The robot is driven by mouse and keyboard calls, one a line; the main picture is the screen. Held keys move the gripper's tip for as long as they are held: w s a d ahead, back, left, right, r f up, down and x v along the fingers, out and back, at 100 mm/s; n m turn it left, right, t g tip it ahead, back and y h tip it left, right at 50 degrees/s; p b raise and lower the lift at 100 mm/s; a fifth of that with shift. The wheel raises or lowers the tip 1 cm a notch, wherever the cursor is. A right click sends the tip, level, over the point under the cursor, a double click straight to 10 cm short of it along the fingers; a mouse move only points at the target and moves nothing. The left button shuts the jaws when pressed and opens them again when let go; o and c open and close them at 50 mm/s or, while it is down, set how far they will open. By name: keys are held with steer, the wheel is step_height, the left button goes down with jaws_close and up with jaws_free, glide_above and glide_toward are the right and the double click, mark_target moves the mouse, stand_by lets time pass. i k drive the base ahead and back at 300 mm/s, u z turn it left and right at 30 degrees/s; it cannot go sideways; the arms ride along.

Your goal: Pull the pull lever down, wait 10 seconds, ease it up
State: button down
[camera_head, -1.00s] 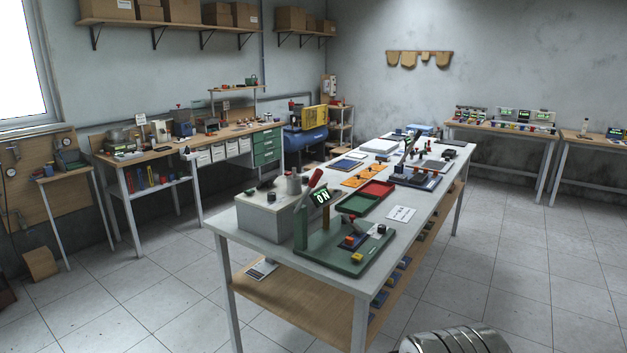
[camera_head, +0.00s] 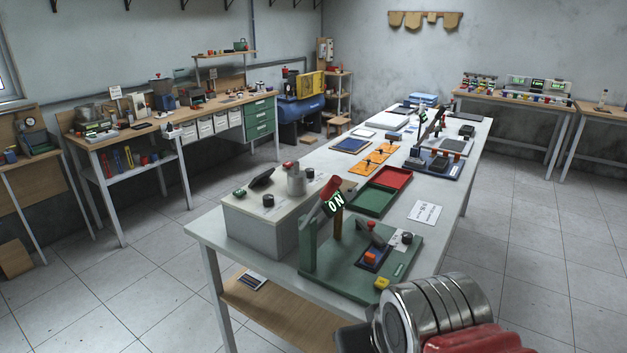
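A lever with a red grip (camera_head: 329,188) stands at the near end of the long white table, its grip raised and tilted. It is mounted by a green upright (camera_head: 308,246) on a green base plate (camera_head: 345,277). Metal and red parts of my arm fill the bottom right, in front of the plate's near right corner. My gripper's fingertips are not visible.
A grey box (camera_head: 258,229) with knobs stands left of the lever. Red and green trays (camera_head: 372,203), a white card (camera_head: 425,212) and a blue device (camera_head: 440,162) lie behind it. Floor is clear on the right.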

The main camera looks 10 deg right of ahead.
mark_target(335, 182)
steer(key=u, duration=0.05)
steer(key=i, duration=0.4)
steer(key=z, duration=0.05)
steer(key=k, duration=1.35)
steer(key=u, duration=0.25)
steer(key=i, duration=0.5)
steer(key=u, duration=0.5)
steer(key=i, duration=1.3)
steer(key=z, duration=0.5)
